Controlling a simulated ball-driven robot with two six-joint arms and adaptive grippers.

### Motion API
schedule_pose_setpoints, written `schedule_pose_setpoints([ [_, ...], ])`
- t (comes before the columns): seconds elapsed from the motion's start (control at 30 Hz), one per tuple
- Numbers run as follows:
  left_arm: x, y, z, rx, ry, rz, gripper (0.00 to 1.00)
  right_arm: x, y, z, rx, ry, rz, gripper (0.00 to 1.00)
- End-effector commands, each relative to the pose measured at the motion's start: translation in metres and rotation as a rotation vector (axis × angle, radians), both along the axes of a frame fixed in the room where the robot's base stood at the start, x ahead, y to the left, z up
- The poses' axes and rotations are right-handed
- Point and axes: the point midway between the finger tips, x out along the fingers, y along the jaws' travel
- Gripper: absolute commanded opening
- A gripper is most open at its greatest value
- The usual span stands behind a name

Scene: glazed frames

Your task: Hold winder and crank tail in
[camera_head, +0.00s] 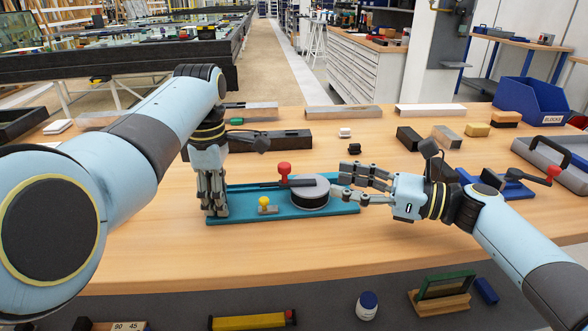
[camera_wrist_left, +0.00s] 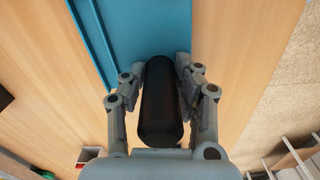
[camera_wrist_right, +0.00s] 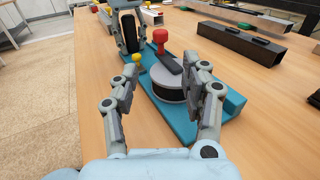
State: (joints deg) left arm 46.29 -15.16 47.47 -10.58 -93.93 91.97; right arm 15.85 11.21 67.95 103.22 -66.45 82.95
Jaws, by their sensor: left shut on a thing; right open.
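The winder has a teal base (camera_head: 290,216) lying on the bench in front of me. It carries a grey-topped dark drum (camera_head: 310,194), a black crank arm with a red knob (camera_head: 284,168), and a small yellow knob (camera_head: 264,201). My left gripper (camera_head: 214,205) is shut on the black grip (camera_wrist_left: 162,105) at the base's left end. My right gripper (camera_head: 337,187) is open at the drum's right side. In the right wrist view its fingers spread on either side of the drum (camera_wrist_right: 172,88); whether they touch it is unclear. I cannot make out a tail.
Dark and pale bars (camera_head: 270,139) lie behind the winder. A blue bin (camera_head: 530,100) and a grey tray (camera_head: 550,155) stand at the right, near a blue piece with another red knob (camera_head: 553,171). The wooden bench (camera_head: 130,235) is clear in front of the winder.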

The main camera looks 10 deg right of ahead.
Motion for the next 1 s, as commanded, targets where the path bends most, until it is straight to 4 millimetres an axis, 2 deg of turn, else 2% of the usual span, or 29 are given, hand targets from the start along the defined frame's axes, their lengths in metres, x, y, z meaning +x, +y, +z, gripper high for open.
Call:
schedule_pose_setpoints([
  [0.07, -0.001, 0.000, -0.001, 0.000, 0.001, 0.000, 0.00, 0.003, -0.006, 0.003, 0.005, -0.003, 0.032, 0.47],
  [0.17, 0.000, 0.000, -0.001, 0.000, 0.000, 0.000, 0.00, 0.007, -0.001, 0.005, 0.011, -0.004, 0.047, 0.47],
  [0.5, 0.000, -0.001, -0.001, -0.001, 0.000, 0.000, 0.00, 0.036, 0.061, 0.006, 0.013, -0.004, 0.047, 0.47],
  [0.7, 0.000, -0.001, -0.001, -0.001, -0.001, -0.001, 0.00, 0.049, 0.088, 0.005, 0.011, -0.003, 0.045, 0.47],
  [1.0, 0.000, -0.001, -0.001, -0.002, -0.001, -0.001, 0.00, 0.053, 0.099, 0.005, 0.008, -0.004, 0.045, 0.47],
])
